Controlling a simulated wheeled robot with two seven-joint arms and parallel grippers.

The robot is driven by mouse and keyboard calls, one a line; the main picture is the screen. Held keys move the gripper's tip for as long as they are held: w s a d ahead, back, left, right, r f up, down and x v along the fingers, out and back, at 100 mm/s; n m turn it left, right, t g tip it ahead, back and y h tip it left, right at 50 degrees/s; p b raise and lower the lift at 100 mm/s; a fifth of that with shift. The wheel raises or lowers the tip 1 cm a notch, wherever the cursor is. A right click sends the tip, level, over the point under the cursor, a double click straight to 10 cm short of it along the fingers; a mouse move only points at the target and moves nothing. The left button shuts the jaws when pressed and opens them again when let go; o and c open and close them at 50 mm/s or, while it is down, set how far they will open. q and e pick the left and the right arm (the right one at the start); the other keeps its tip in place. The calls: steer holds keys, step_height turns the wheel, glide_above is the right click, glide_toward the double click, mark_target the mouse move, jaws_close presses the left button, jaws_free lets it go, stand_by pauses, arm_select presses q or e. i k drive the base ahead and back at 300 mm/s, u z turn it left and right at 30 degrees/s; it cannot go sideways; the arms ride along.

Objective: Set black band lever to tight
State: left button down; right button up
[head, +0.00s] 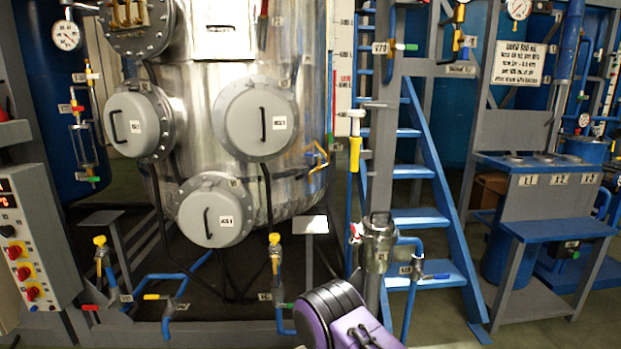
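I cannot tell for sure which part is the black band lever. A small dark lever with a red end (263,22) hangs on the upper front of the steel tank (205,75). Three round grey hatches on the tank, a left hatch (128,122), a right hatch (250,118) and a lower hatch (196,210), each carry a black bar handle. A purple and black link of my own arm shows at the bottom centre, below the tank and apart from it. Neither gripper shows in the view.
A control box (32,235) with red knobs stands at the left. Low pipes with yellow-topped valves (275,255) run before the tank. Blue stairs (435,190) and a grey-blue bench (560,228) stand right. Open floor shows at the lower right.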

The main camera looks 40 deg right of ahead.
mark_target(300, 176)
steer(key=z, duration=0.5)
steer(key=i, duration=0.65)
steer(key=z, duration=0.2)
